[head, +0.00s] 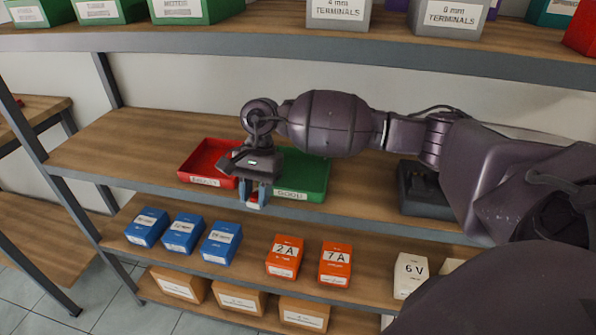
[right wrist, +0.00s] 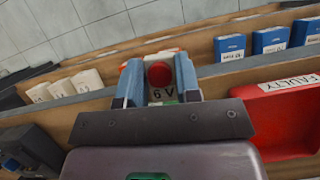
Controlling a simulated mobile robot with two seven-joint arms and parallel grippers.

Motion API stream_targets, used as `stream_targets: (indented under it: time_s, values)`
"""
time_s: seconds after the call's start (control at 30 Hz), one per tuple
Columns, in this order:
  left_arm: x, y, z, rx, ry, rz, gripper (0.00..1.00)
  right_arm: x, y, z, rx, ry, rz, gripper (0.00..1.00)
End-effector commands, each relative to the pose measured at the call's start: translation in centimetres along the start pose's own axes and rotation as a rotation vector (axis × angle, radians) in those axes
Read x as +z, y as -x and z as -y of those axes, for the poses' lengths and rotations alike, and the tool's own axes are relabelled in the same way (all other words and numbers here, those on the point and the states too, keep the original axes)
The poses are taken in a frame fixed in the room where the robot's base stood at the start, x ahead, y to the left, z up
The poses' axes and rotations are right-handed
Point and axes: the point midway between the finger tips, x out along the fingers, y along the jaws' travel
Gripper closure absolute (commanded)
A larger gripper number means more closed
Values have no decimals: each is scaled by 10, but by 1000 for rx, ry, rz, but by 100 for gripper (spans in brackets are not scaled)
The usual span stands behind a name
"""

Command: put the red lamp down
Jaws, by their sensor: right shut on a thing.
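My right gripper (head: 257,194) reaches down in front of the middle shelf and is shut on the red lamp (head: 256,205). In the right wrist view the lamp (right wrist: 159,74) shows as a red round cap between the two blue-grey fingers (right wrist: 158,86), with a pale part marked "6 V" beside it. It is held off the shelf, near the front edge between two trays. The red tray (head: 188,172), labelled "FAULTY" in the wrist view (right wrist: 285,125), is on the left. The green tray (head: 318,180), labelled "GOOD", is on the right, partly behind my arm. My left gripper is not in view.
A dark device (head: 418,190) stands right of the green tray. The lower shelf holds blue boxes (head: 184,233), orange boxes (head: 285,257) and a white "6 V" box (head: 409,275). The upper shelf (head: 250,42) is above my arm. The middle shelf's left end (head: 110,140) is clear.

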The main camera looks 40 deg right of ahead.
Motion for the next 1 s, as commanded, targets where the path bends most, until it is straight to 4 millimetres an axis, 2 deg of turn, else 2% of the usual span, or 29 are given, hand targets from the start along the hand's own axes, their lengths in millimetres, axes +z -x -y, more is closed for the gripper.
stream_targets:
  time_s: [0.03,0.3,0.6,0.83,1.0]
  values:
    - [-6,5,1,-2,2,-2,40,-5,13,0,-48,-106,-2,95]
    - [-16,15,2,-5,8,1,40,-37,54,5,-276,-653,0,95]
    - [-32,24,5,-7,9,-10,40,-72,93,2,-484,-1152,1,95]
    - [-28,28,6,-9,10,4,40,-87,106,-1,-558,-1338,1,95]
    - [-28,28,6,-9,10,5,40,-92,98,-1,-568,-1367,3,95]
